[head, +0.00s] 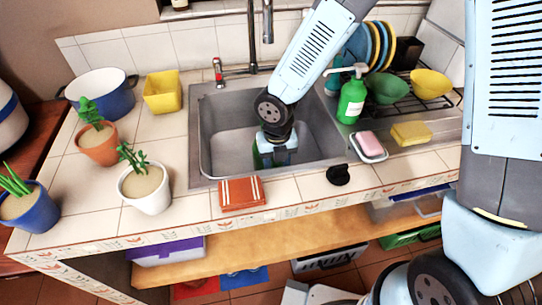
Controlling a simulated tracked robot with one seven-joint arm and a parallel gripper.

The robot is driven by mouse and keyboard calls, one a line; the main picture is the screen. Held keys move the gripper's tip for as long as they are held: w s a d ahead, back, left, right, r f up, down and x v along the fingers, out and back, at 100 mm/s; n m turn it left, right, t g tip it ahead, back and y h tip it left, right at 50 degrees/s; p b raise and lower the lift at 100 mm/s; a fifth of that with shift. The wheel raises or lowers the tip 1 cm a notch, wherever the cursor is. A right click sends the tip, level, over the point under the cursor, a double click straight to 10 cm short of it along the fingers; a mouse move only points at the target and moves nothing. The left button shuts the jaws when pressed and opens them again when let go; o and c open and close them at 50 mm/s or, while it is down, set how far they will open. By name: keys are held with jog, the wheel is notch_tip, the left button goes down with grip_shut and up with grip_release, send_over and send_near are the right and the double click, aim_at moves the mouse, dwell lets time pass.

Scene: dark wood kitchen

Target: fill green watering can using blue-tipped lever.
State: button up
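My gripper (277,158) reaches down into the metal sink (222,160). My arm and gripper cover much of the sink. A green thing (257,156), possibly the watering can, shows in part in the sink beside and behind my gripper. I cannot tell whether the gripper holds it, as the fingertips are not clear. The tap (252,45) stands at the back of the sink. A red-tipped lever (217,70) is on its left. The blue-tipped lever is not visible; my arm covers the area right of the tap.
Left of the sink are a blue pot (103,93), a yellow container (162,92) and potted plants (148,186). Right are a green soap bottle (351,100), pink soap (370,143), a sponge (411,133) and a dish rack. A folded red cloth (242,193) lies at the front.

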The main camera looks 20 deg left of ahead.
jog(key=shift+w+a+f, duration=0.1)
jog(key=shift+w+f, duration=0.05)
jog(key=shift+f, duration=1.2)
jog(key=shift+w+a+f, duration=0.1)
jog(key=shift+f, duration=1.2)
jog(key=shift+c, duration=0.3)
grip_shut()
